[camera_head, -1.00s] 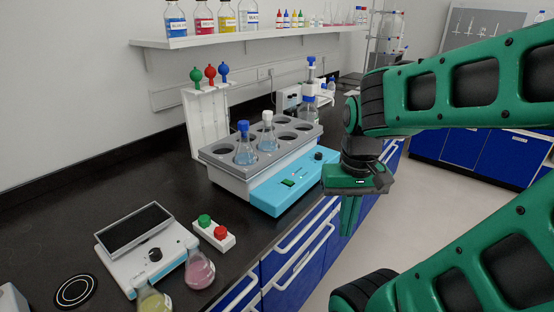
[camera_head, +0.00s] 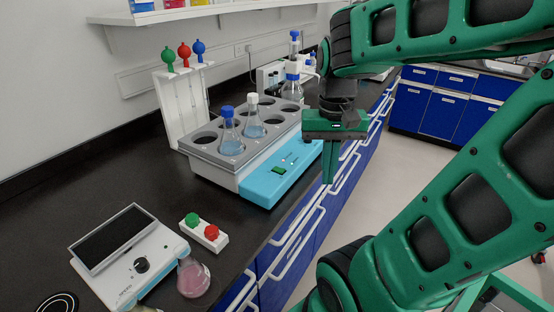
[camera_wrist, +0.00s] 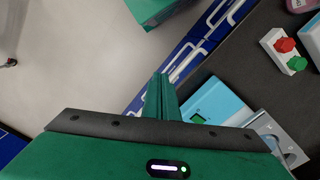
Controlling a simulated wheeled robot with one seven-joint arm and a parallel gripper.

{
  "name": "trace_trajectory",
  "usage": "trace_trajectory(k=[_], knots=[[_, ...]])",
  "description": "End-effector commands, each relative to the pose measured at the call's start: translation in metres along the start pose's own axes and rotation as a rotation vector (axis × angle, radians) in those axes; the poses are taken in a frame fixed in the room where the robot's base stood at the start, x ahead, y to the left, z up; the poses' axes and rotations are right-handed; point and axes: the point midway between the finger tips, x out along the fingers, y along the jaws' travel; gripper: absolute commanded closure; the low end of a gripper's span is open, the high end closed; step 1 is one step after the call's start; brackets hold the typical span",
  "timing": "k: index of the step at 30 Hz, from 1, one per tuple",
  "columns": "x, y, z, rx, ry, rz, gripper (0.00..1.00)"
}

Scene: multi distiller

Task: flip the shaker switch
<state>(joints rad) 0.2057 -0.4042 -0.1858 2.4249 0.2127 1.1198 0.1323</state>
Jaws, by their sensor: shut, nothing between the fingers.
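The shaker (camera_head: 264,186) is a grey-topped box with a light blue front panel, standing on the black bench. Its top has round holes, and two flasks with clear blue liquid stand in them, one blue-capped (camera_head: 230,138) and one white-capped (camera_head: 252,122). A green switch (camera_head: 278,171) sits on the front panel, and it also shows in the wrist view (camera_wrist: 198,118). Which way it is tipped cannot be told. My gripper (camera_head: 328,180) is shut and empty, pointing down to the right of the shaker's front. In the wrist view its fingers (camera_wrist: 160,78) are apart from the panel.
A stirrer-like device (camera_head: 130,258), a pink flask (camera_head: 193,278) and a box with green and red buttons (camera_head: 205,232) stand on the near bench. A white rack (camera_head: 182,105) stands behind the shaker. Blue drawers with handles (camera_head: 292,243) line the bench front. The floor at right is open.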

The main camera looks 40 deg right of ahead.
Motion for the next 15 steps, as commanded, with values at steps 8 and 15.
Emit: trace_trajectory(k=[8, 15], knots=[[-0.061, -0.070, -0.090, 0.317, -0.013, 0.062, 1.00], [-0.083, -0.116, -0.128, 0.489, -0.022, 0.082, 1.00]])
